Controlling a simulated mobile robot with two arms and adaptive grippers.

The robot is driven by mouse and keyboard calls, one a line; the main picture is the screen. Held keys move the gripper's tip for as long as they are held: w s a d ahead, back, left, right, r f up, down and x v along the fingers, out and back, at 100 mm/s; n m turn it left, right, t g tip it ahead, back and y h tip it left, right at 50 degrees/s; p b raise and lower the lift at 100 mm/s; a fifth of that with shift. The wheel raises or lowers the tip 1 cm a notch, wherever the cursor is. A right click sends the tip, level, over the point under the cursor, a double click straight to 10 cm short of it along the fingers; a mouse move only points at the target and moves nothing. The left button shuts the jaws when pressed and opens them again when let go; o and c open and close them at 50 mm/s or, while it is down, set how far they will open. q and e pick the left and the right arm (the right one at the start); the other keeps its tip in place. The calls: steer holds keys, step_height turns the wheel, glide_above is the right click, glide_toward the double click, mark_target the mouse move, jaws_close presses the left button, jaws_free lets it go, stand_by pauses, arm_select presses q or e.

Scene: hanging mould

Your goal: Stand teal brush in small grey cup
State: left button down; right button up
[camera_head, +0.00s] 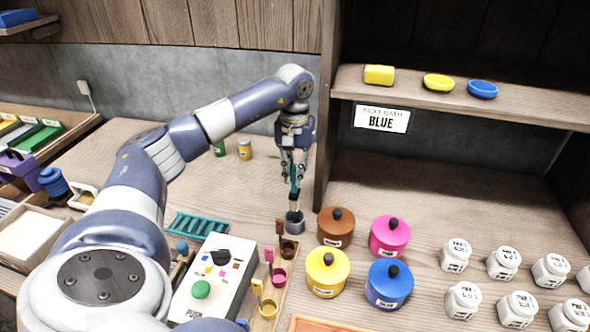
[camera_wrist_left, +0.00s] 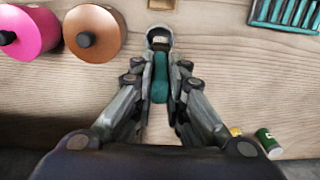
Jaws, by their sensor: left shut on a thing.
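My left gripper (camera_head: 293,168) is shut on the teal brush (camera_head: 295,186) and points straight down. The brush hangs about upright, with its lower end at the mouth of the small grey cup (camera_head: 294,224); I cannot tell how far inside it is. In the left wrist view the teal handle (camera_wrist_left: 160,80) lies between the fingers (camera_wrist_left: 160,75), and the grey cup (camera_wrist_left: 158,34) shows just beyond its end. My right gripper is not in view.
A wooden holder with brown, pink and yellow cups and brushes stands in front of the grey cup. Brown (camera_head: 336,228), pink (camera_head: 390,237), yellow (camera_head: 327,272) and blue (camera_head: 388,285) lidded pots stand to its right. A shelf upright (camera_head: 325,120) rises close behind. A teal rack (camera_head: 197,224) lies left.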

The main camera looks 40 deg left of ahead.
mark_target(295, 191)
arm_select(q)
step_height(295, 191, down, 3)
steer(key=shift+r+b, duration=0.2)
steer(key=shift+b, duration=0.6)
steer(key=shift+f+b, duration=1.3)
steer(key=shift+f, duration=0.9)
steer(key=c, duration=1.5)
jaws_free()
steer(key=shift+c, duration=0.2)
step_height(295, 191, up, 12)
